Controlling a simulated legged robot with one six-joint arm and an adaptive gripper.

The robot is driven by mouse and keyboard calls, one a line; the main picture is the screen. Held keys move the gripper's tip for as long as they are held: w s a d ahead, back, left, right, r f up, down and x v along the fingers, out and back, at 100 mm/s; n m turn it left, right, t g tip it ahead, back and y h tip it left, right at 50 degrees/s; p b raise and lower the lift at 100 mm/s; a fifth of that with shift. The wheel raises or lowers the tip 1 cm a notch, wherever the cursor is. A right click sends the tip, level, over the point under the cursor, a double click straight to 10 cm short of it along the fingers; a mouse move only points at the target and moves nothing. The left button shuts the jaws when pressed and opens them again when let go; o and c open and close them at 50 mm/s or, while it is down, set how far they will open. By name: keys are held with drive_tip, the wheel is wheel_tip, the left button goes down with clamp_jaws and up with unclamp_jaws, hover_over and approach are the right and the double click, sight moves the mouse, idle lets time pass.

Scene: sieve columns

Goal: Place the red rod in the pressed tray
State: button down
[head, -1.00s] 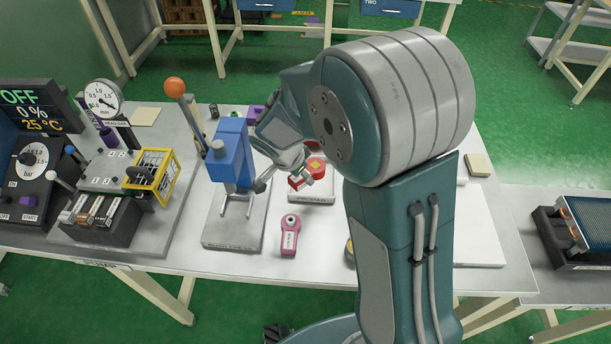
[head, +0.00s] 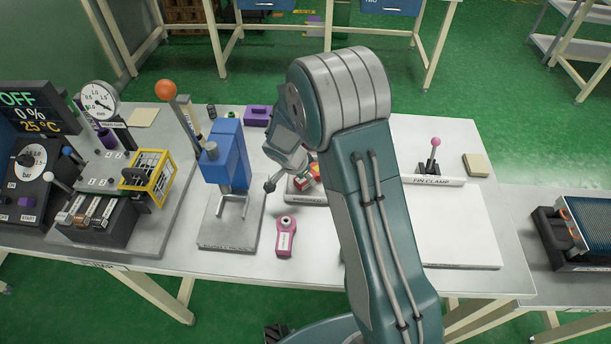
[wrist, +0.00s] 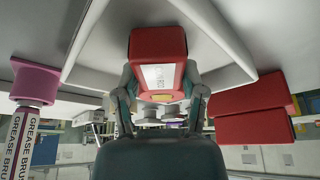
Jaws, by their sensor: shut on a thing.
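A red block-like piece with a white label (wrist: 158,58), which I take for the red rod, sits between the fingers of my gripper (wrist: 160,92) in the wrist view. My gripper is shut on it. In the head view my gripper (head: 298,172) is low over the pressed tray (head: 308,199), partly hidden by my arm. Red pieces (wrist: 250,112) lie beside the held one in the wrist view, and some red (head: 315,171) shows at the tray in the head view. Whether the held rod touches the tray floor I cannot tell.
A blue press (head: 226,155) stands close to the left of my gripper. A fin clamp (head: 433,180) and white board (head: 455,225) are at right.

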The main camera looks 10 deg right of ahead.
drive_tip(key=shift+c, duration=2.3)
unclamp_jaws()
drive_tip(key=shift+a+f, duration=0.1)
drive_tip(key=o, duration=0.3)
drive_tip(key=shift+a, duration=0.3)
drive_tip(key=shift+d, duration=0.1)
drive_tip(key=s+a+r+n, duration=0.1)
drive_tip(key=s+r, duration=0.2)
drive_tip(key=r, duration=0.6)
drive_tip(key=s+a+r+n, duration=0.1)
drive_tip(key=s+r, duration=0.2)
drive_tip(key=r, duration=0.6)
drive_tip(key=s+d+r+n+t+y, duration=0.1)
drive_tip(key=s+r+n, duration=0.4)
drive_tip(key=s, duration=0.5)
drive_tip(key=s+d+r+n+t+y, duration=0.2)
drive_tip(key=s+r+n, duration=0.3)
drive_tip(key=s, duration=0.6)
drive_tip(key=shift+d+r+n+t+y, duration=0.3)
drive_tip(key=shift+r+y, duration=0.2)
drive_tip(key=shift+r, duration=0.1)
